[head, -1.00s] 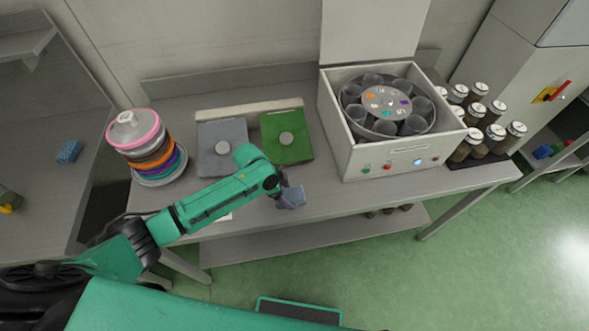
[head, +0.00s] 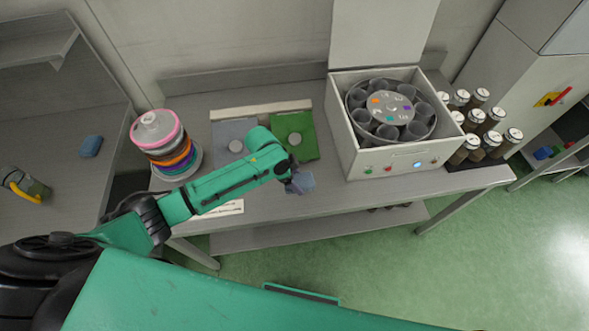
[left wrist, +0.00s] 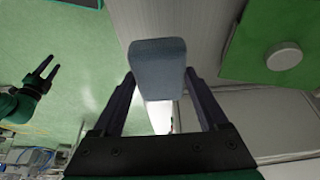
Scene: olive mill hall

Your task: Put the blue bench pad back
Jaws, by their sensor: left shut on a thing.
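A small blue-grey block, which looks like the blue pad (left wrist: 157,62), is held between the fingers of my left gripper (head: 296,178). In the head view the block (head: 302,184) is over the front edge of the grey bench (head: 385,190). The left wrist view shows the fingers on either side of its lower end. A flat blue-grey mat (head: 228,129) and a green mat (head: 300,124), each with a round knob, lie behind on the bench. My arm covers part of the blue-grey mat. My right gripper (left wrist: 54,63) shows open and empty in the left wrist view.
A stack of coloured rings (head: 167,140) stands left of the mats. An open white machine with tubes (head: 390,150) stands to the right, with several capped jars (head: 490,135) beyond. Another blue block (head: 91,146) lies on the left table (head: 60,170).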

